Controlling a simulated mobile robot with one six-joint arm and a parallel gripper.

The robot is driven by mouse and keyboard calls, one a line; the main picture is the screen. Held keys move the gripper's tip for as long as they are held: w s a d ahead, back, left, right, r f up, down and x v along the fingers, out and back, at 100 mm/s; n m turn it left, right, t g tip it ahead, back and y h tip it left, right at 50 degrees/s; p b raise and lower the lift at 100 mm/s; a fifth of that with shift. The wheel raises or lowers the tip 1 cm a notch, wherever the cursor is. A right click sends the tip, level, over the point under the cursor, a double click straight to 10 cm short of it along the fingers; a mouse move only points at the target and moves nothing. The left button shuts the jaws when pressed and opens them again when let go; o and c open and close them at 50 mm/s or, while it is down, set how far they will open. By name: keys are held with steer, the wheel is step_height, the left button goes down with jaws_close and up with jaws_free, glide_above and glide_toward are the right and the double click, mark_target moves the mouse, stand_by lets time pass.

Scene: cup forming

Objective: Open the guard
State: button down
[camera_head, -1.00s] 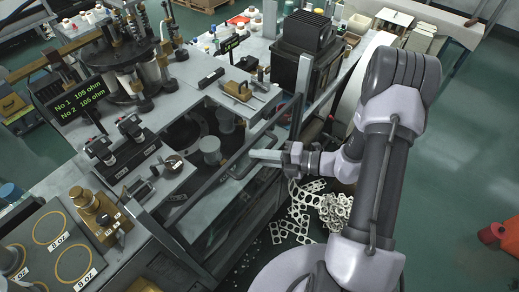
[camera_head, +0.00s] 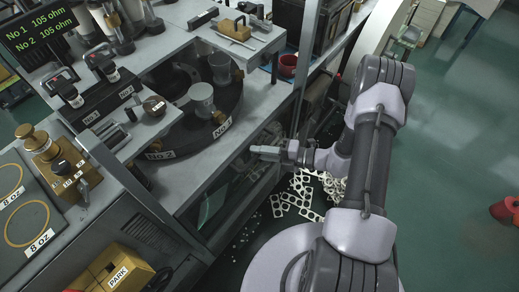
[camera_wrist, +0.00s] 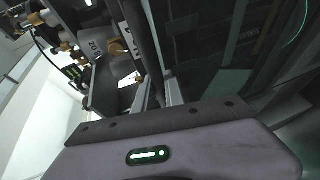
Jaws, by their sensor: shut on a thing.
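My gripper (camera_head: 262,152) is at the front of the machine, with its fingers shut at the guard's edge. The guard (camera_head: 215,198) is a clear framed panel, now below the front edge of the machine deck. The contact between fingers and guard is too small to see well. Above it, the opening to the dark round turntable (camera_head: 228,118) is clear, with metal cups (camera_head: 202,99) on it and labels No 1 and No 2. In the wrist view my gripper's fingers (camera_wrist: 160,92) reach toward dark bars, and what they hold is unclear.
An upright post (camera_head: 305,60) stands behind my gripper on the right. White punched scrap (camera_head: 300,195) lies on the floor below. A yellow PARK block (camera_head: 113,270) is at the front left. Open floor lies to the right.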

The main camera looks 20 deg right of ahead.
steer(key=shift+f, duration=0.2)
steer(key=c, duration=1.4)
jaws_free()
steer(key=p+v, duration=0.1)
steer(key=v, duration=1.6)
steer(key=shift+d, duration=0.2)
steer(key=shift+s+r, duration=0.1)
steer(key=shift+r, duration=0.05)
